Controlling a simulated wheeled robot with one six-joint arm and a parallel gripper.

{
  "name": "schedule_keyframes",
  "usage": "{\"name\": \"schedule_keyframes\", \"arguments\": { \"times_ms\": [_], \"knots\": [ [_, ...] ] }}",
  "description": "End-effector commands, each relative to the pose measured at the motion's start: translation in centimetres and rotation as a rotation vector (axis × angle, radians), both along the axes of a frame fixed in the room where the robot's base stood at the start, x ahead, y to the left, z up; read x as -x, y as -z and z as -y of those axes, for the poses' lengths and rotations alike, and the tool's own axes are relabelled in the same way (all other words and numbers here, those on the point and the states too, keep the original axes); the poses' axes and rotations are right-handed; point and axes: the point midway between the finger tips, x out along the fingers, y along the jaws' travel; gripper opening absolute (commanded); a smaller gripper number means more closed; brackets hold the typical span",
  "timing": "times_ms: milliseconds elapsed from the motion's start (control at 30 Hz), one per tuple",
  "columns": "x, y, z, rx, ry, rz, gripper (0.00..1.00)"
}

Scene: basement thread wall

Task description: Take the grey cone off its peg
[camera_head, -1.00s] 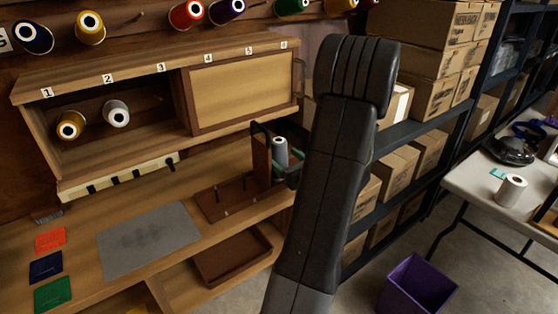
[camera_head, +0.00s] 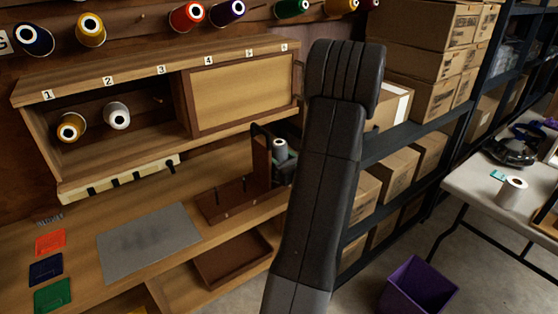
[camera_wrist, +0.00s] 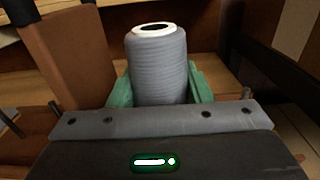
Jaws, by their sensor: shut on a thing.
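The grey cone (camera_head: 280,150) of thread stands upright near the right end of the bench. Its white-rimmed top shows in both views. In the wrist view the grey cone (camera_wrist: 158,70) is between the green finger pads of my gripper (camera_wrist: 160,88). My gripper (camera_head: 283,165) is shut on the cone's lower part, partly hidden behind my arm in the head view. The cone's base and any peg inside it are hidden, so I cannot tell whether it is clear of the peg. A brown wooden rack (camera_head: 228,203) with thin pegs lies beside it.
An upright brown board (camera_head: 262,160) stands close left of the cone. A grey mat (camera_head: 148,240) and coloured squares lie on the bench. The cubby (camera_head: 100,150) holds a gold and a white cone. Boxes (camera_head: 405,160) fill the right shelves.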

Motion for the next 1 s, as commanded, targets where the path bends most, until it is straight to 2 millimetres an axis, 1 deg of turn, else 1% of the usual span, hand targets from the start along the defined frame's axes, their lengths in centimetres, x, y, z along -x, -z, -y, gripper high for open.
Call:
{"name": "schedule_keyframes", "arguments": {
  "times_ms": [167, 267, 367, 567, 600, 800, 1000],
  "knots": [
    [0.0, -0.7, 0.0, 0.0, -0.001, 0.003, 0.19],
    [0.0, -1.5, 0.0, 0.001, -0.001, 0.003, 0.19],
    [0.0, -2.9, 0.0, 0.002, -0.001, 0.004, 0.19],
    [0.0, -6.9, 0.0, 0.003, -0.001, 0.006, 0.19],
    [0.0, -7.8, 0.0, 0.003, -0.001, 0.007, 0.19],
    [0.0, -12.0, 0.0, 0.003, 0.0, 0.006, 0.19],
    [0.0, -15.4, 0.0, 0.002, 0.0, 0.004, 0.19]
  ]
}}
